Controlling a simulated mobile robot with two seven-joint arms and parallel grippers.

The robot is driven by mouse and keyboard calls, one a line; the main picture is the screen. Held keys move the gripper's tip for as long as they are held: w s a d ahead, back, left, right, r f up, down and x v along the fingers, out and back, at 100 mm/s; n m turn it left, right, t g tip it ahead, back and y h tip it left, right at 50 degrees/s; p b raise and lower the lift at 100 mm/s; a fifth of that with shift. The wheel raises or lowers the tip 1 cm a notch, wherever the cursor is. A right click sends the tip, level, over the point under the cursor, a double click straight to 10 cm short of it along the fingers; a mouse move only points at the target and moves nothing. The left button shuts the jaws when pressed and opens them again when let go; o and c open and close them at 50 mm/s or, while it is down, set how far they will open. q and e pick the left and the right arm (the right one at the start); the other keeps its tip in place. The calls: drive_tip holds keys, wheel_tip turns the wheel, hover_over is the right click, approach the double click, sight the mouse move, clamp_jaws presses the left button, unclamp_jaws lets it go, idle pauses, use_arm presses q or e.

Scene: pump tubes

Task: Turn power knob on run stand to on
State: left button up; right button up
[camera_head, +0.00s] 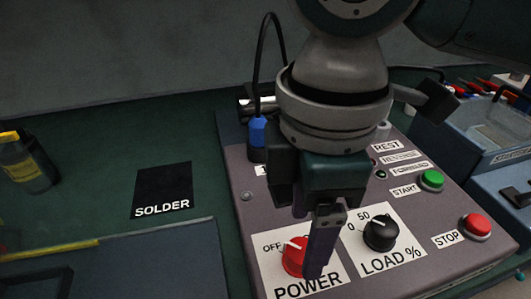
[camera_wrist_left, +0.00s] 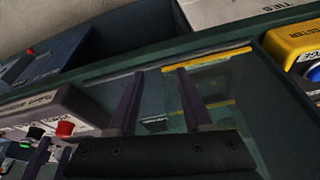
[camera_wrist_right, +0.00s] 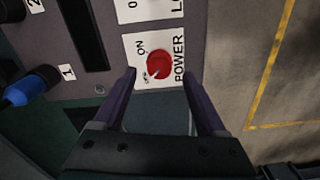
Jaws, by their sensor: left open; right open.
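The run stand (camera_head: 232,150) is a purple-grey panel box on the bench. Its red power knob (camera_head: 294,262) sits on a white POWER plate at the front left, with its white pointer toward OFF. My right gripper (camera_head: 318,265) reaches down over this plate, and its finger partly covers the knob. In the right wrist view my right gripper (camera_wrist_right: 159,75) is open, with the red knob (camera_wrist_right: 159,62) between the lines of its two fingertips. Whether a finger touches it I cannot tell. My left gripper (camera_wrist_left: 160,73) is open and empty in the left wrist view.
A black LOAD knob (camera_head: 381,233) stands right of the power knob. A green START button (camera_head: 432,181) and a red STOP button (camera_head: 477,226) lie farther right. A blue plug (camera_head: 257,132) with a black cable rises at the back. A SOLDER mat (camera_head: 163,185) lies left.

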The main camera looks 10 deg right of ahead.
sight(302, 249)
drive_tip(key=shift+f, duration=1.55)
clamp_jaws()
